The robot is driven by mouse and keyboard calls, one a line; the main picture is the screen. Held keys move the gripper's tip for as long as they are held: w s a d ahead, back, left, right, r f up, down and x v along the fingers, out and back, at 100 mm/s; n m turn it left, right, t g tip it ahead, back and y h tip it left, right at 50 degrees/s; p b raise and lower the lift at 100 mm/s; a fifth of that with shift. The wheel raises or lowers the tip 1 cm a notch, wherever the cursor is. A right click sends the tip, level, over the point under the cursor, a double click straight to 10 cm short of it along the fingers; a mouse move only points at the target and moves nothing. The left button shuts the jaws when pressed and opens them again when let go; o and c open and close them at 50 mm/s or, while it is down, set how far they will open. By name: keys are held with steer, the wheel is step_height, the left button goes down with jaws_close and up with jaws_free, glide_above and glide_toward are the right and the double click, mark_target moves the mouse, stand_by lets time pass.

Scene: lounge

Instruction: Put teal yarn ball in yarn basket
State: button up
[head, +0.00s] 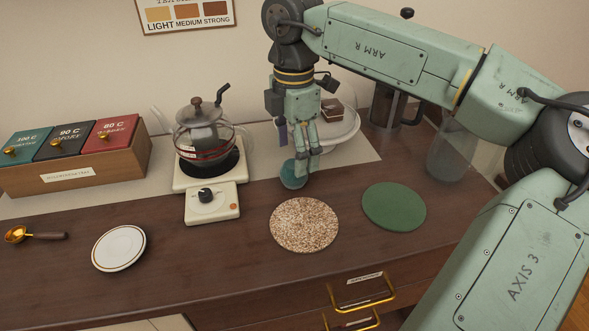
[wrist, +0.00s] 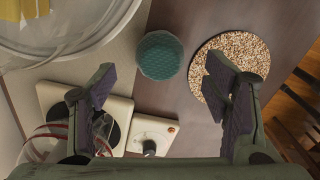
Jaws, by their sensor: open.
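The teal yarn ball (head: 291,175) sits on the dark wooden counter, behind the cork mat. My gripper (head: 309,168) points down beside it and partly covers it in the head view. In the wrist view the textured round ball (wrist: 159,55) lies just beyond the fingertips, roughly centred between the spread fingers of my gripper (wrist: 160,78). The gripper is open, with nothing between its fingers. No yarn basket can be made out in either view.
A speckled cork mat (head: 304,225) and a green round mat (head: 394,206) lie in front. A glass kettle stands on a small white burner (head: 212,203) at left. A clear dome (head: 345,135) and glass jar (head: 451,152) stand behind and right. A white saucer (head: 119,248) lies front left.

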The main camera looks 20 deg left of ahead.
steer(key=f, duration=0.2)
steer(key=f+p, duration=0.2)
steer(key=f, duration=0.1)
steer(key=shift+w+d+f, duration=0.2)
steer(key=shift+w+f, duration=0.05)
steer(key=shift+f, duration=0.05)
steer(key=shift+c, duration=0.2)
steer(key=c, duration=1.3)
steer(key=shift+r, duration=0.15)
